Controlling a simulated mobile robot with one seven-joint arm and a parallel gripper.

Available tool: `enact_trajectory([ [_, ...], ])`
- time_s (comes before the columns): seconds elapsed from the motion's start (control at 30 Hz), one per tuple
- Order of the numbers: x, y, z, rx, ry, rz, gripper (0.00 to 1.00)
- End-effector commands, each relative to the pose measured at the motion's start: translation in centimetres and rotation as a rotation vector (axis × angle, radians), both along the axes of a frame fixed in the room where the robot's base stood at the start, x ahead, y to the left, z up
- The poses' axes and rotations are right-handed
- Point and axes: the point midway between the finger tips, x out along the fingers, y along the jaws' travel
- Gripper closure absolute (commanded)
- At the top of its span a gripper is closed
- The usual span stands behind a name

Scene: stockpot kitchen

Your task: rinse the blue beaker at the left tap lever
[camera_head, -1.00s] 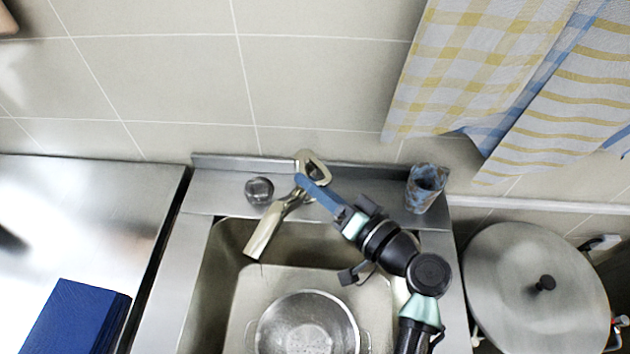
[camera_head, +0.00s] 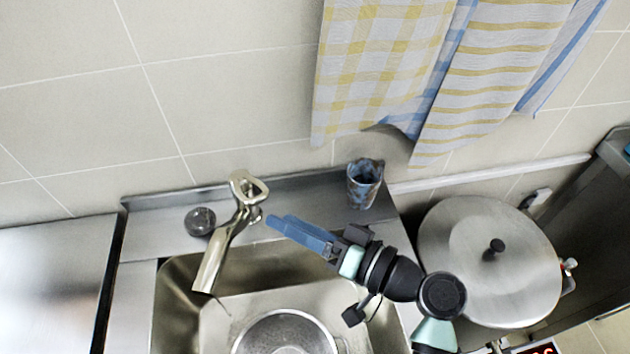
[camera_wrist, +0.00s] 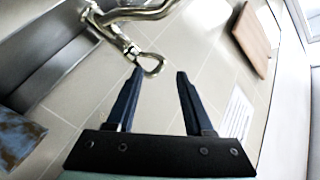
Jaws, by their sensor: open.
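The blue beaker (camera_head: 364,186), patterned blue and brown, stands upright on the steel ledge behind the sink, right of the tap. Part of it seems to show at the lower left of the wrist view (camera_wrist: 18,132). The metal tap (camera_head: 218,250) has a looped lever (camera_head: 246,187) on top, and its spout hangs over the sink. My gripper (camera_head: 271,221) is open and empty just right of the tap. In the wrist view, the lever loop (camera_wrist: 152,65) appears near the left fingertip of my gripper (camera_wrist: 160,72); I cannot tell if they touch.
A metal pot (camera_head: 287,336) sits in the sink basin (camera_head: 180,300). A small round dark object (camera_head: 200,221) lies on the ledge left of the tap. A large lidded stockpot (camera_head: 490,262) stands at the right. Checked and striped towels (camera_head: 385,65) hang above the beaker.

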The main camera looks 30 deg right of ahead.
Motion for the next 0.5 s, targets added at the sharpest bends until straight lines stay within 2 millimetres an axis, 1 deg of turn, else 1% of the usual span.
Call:
enact_trajectory([
  [0.03, -1.0, -0.5, -0.1, 0.000, -0.001, -0.002, 0.48],
  [0.1, -2.1, -1.0, 0.0, 0.000, -0.001, -0.001, 0.48],
  [0.2, -3.3, -1.5, 0.2, 0.000, -0.001, 0.001, 0.48],
  [0.33, -4.2, -1.9, 0.4, 0.001, -0.001, 0.003, 0.48],
  [0.5, -4.4, -1.9, 0.4, 0.001, -0.001, 0.004, 0.48],
])
